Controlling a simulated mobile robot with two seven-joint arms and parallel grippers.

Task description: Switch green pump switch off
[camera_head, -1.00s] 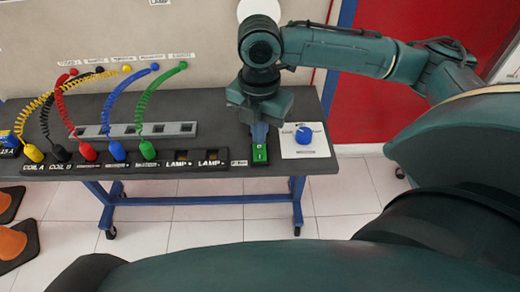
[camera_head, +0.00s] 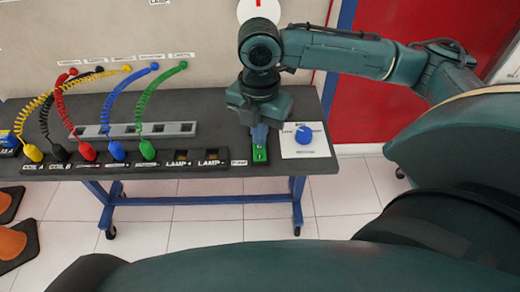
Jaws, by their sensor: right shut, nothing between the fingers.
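The green pump switch (camera_head: 260,154) is a small green block with white marks near the front edge of the dark bench (camera_head: 215,145), right of the lamp labels. My right gripper (camera_head: 260,140) points down at it from above. Its fingers are shut with nothing between them, and the tips are at or just above the switch's far part. I cannot tell whether they touch it. The gripper hides the back of the switch, and its on or off position is too small to read. My left gripper is not in view.
A blue knob (camera_head: 304,134) on a white plate (camera_head: 316,151) sits close right of the switch. Several coloured plugs with coiled cables, such as the green plug (camera_head: 148,150), stand at the left. Orange cones (camera_head: 12,243) are on the floor at left.

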